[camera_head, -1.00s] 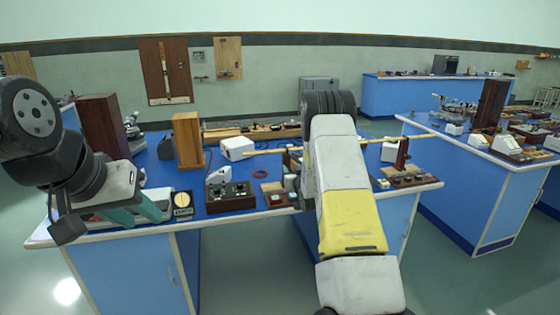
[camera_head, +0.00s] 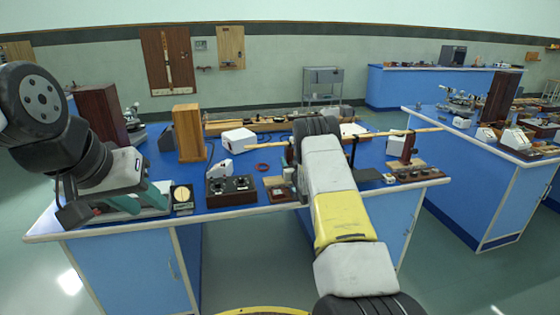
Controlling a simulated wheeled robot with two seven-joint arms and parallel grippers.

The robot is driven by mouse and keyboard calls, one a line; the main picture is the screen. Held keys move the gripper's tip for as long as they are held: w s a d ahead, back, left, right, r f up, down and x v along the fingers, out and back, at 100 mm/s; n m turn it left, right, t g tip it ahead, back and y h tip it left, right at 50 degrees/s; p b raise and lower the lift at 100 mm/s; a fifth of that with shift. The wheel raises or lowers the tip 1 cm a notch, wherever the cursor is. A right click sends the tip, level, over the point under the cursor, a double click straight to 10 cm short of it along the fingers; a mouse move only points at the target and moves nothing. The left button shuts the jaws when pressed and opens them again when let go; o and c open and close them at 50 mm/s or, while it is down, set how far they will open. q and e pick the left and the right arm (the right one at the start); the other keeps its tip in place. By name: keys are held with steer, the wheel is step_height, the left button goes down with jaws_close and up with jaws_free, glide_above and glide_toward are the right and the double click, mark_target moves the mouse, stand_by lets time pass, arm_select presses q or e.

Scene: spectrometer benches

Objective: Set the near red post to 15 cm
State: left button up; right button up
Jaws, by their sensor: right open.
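A dark red post (camera_head: 406,146) stands upright near the right end of the main blue bench (camera_head: 285,200), by a long pale wooden rod (camera_head: 385,135). I cannot make out any scale or height on it. My right arm reaches over the bench to the left of the post. Its dark wrist end (camera_head: 318,127) covers the jaws, which are open and apart from the post. My left gripper (camera_head: 72,214) hangs over the bench's left end, far from the post. Its fingers are not clear enough to judge.
Small parts lie on a brown tray (camera_head: 415,174) in front of the post. Another blue bench (camera_head: 480,190) stands to the right, across an aisle.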

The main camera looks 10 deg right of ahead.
jaws_close()
stand_by(1.4)
